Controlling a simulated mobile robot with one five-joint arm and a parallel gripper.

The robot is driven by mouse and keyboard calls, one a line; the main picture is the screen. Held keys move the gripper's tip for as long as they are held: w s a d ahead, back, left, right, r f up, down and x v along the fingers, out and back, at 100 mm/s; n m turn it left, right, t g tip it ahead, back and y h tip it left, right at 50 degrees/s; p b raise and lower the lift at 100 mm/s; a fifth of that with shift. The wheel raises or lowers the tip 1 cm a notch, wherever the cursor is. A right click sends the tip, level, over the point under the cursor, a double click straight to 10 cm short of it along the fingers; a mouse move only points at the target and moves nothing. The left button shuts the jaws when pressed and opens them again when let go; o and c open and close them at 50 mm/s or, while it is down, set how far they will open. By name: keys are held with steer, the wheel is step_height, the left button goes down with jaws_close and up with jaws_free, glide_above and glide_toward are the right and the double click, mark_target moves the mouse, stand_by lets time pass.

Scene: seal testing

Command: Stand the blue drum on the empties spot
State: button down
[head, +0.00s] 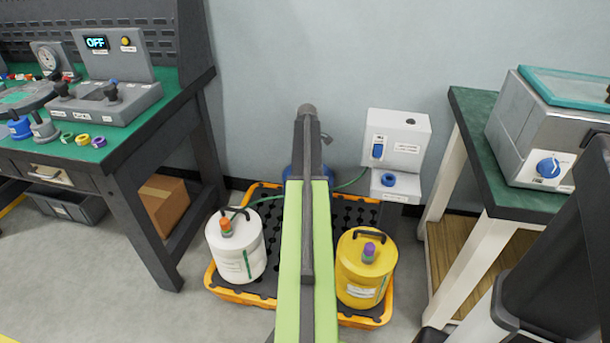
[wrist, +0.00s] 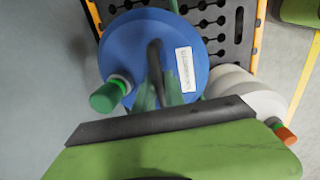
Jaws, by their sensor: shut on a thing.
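The blue drum (wrist: 115,55) has a black carry handle (wrist: 154,55), a white label and a green cap (wrist: 106,96). In the wrist view my gripper (wrist: 158,82) is shut on that handle. In the head view only a sliver of the blue drum (head: 288,173) shows behind my arm, at the back of the orange-rimmed tray (head: 240,296). The drum looks upright, over the tray's back part; I cannot tell whether it is resting or lifted. I cannot make out a marked empties spot in either view.
A white drum (head: 234,255) stands on the tray's left and a yellow drum (head: 362,280) on its right. A white dosing unit (head: 397,140) with a green hose (head: 262,200) is behind. Workbenches flank both sides. Grey floor (head: 100,270) is free at the left front.

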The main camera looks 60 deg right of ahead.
steer(key=d, duration=0.1)
steer(key=d+f, duration=0.1)
steer(key=d, duration=0.1)
steer(key=shift+b, duration=0.4)
steer(key=shift+s+d, duration=0.15)
steer(key=shift+s, duration=0.15)
step_height(320, 180, down, 4)
steer(key=b, duration=0.4)
steer(key=shift+f+b, duration=0.25)
steer(key=shift+b, duration=0.05)
steer(key=shift+h, duration=0.3)
